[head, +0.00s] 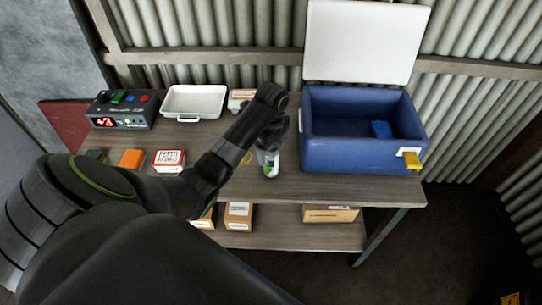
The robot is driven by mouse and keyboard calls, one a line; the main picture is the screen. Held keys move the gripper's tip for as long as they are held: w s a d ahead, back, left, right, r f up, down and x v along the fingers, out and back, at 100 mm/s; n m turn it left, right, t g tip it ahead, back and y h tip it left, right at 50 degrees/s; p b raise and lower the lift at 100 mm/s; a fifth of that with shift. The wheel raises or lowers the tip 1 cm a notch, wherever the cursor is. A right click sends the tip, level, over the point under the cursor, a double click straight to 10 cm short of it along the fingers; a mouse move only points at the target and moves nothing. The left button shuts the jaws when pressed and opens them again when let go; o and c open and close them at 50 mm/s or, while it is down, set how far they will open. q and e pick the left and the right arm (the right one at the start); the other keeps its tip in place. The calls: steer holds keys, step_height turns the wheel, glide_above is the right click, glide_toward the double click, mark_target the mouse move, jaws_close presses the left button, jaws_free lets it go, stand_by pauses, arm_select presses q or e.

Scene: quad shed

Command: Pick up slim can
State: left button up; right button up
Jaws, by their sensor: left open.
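A slim can (269,166), white with a green patch, stands upright on the wooden workbench (330,187), left of the blue box. My left gripper (271,143) is over the can's upper part, pointing down, and hides its top. The jaws are open. I cannot tell from this view whether the fingers touch the can. My right gripper is out of the picture.
A blue box (350,155) with a raised white lid (362,40) stands close right of the can. A white tray (193,101), a control box (122,110), an orange block (131,158) and a red-and-white box (169,160) stand to the left. Cartons (330,214) lie on the lower shelf.

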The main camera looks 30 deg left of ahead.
arm_select(q)
step_height(320, 180, down, 4)
steer(key=shift+a+f+p, duration=0.1)
steer(key=shift+p, duration=0.25)
steer(key=shift+c, duration=0.3)
steer(key=c, duration=1.3)
steer(key=shift+o, duration=0.2)
steer(key=shift+r, duration=0.2)
